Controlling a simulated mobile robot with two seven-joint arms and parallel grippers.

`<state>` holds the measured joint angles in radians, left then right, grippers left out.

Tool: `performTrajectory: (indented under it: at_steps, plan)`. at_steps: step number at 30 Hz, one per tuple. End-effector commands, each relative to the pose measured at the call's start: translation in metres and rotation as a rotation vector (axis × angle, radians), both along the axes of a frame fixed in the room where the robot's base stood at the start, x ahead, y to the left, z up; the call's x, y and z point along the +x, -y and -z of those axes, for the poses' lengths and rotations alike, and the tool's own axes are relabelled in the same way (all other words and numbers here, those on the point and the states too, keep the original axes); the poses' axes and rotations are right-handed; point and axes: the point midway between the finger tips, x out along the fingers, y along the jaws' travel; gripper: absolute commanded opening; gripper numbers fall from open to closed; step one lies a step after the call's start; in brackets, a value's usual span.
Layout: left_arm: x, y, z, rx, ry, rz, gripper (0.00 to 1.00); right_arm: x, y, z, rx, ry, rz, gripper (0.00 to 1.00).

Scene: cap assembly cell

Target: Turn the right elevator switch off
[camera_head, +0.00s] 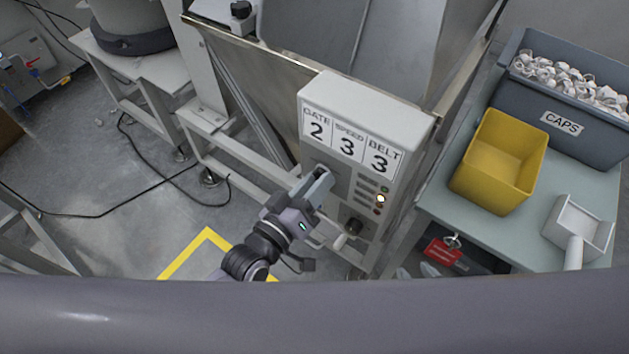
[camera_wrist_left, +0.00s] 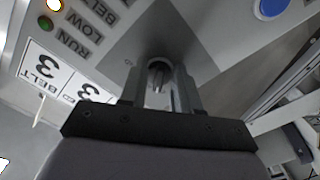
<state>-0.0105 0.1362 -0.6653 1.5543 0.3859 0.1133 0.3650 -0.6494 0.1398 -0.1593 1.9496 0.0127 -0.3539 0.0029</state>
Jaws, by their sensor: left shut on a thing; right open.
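The control box (camera_head: 414,122) stands at the centre of the head view, with a sign reading GATE 2, SPEED 3, BELT 3. My left gripper (camera_head: 320,182) is at the left part of its front panel. In the left wrist view, my left gripper (camera_wrist_left: 160,88) is shut on a dark switch knob (camera_wrist_left: 158,72), with one finger on each side. The gripper hides this knob in the head view. Another black knob (camera_head: 353,226) sits lower on the panel, free of the gripper. I cannot read any elevator label. My right gripper is not in view.
A lit lamp (camera_head: 381,198) and a red lamp (camera_head: 376,211) are on the panel. A blue button (camera_wrist_left: 271,7) shows in the wrist view. To the right, a table carries a yellow bin (camera_head: 476,180) and a grey CAPS crate (camera_head: 517,105). A red tag (camera_head: 442,252) hangs there.

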Motion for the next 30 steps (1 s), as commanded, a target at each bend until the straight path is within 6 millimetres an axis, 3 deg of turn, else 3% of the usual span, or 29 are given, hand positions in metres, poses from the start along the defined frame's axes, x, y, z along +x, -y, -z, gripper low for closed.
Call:
performTrajectory:
  at_steps: [9,25,26,27,28,30]
  plan:
    - [-0.0009,0.0006,0.0006,-0.101,-0.077,0.002,0.01,0.0,0.0,-0.001,0.0,0.0,0.0,0.43]
    - [-0.0011,0.0009,0.0006,-0.124,-0.093,0.001,0.01,-0.0001,-0.0001,-0.0011,0.0,0.0,0.0,0.43]
    - [-0.0011,0.0008,0.0005,-0.124,-0.093,0.001,0.35,-0.0001,-0.0001,-0.0011,0.0,0.0,0.0,0.43]
    - [-0.0011,0.0008,0.0005,-0.124,-0.093,0.001,0.48,-0.0001,-0.0001,-0.0011,0.0,0.0,0.0,0.43]
    - [-0.0011,0.0008,0.0005,-0.124,-0.093,0.001,0.55,-0.0001,0.0,-0.0011,0.0,0.0,0.0,0.43]
    - [-0.001,0.0007,0.0004,-0.123,-0.092,0.0,0.55,-0.0001,-0.0001,-0.0011,0.0,0.0,0.0,0.43]
